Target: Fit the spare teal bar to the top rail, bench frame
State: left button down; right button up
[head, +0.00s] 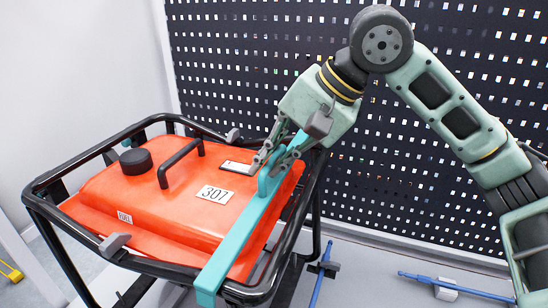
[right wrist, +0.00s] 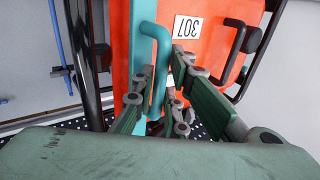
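The teal bar (head: 236,236) runs slantwise over the right side of the black tubular frame (head: 42,190), its near end bent down by the front corner. A teal loop handle (right wrist: 163,60) stands up from it. My right gripper (head: 277,158) has its fingers on both sides of this handle and looks shut on it. In the right wrist view the fingertips (right wrist: 162,72) lie close against the handle. Whether the bar rests on the frame's top rail or hangs just above it, I cannot tell. My left gripper is not in view.
An orange-red tank (head: 150,205) marked 307, with a black cap (head: 135,161) and black handle (head: 180,163), fills the frame. Grey clamps (head: 115,243) sit on the rails. A dark perforated wall (head: 440,190) stands close behind. Blue rods (head: 455,286) lie low at the right.

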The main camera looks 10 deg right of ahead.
jog(key=o, duration=0.4)
jog(key=shift+f, duration=0.1)
jog(key=v, duration=0.8)
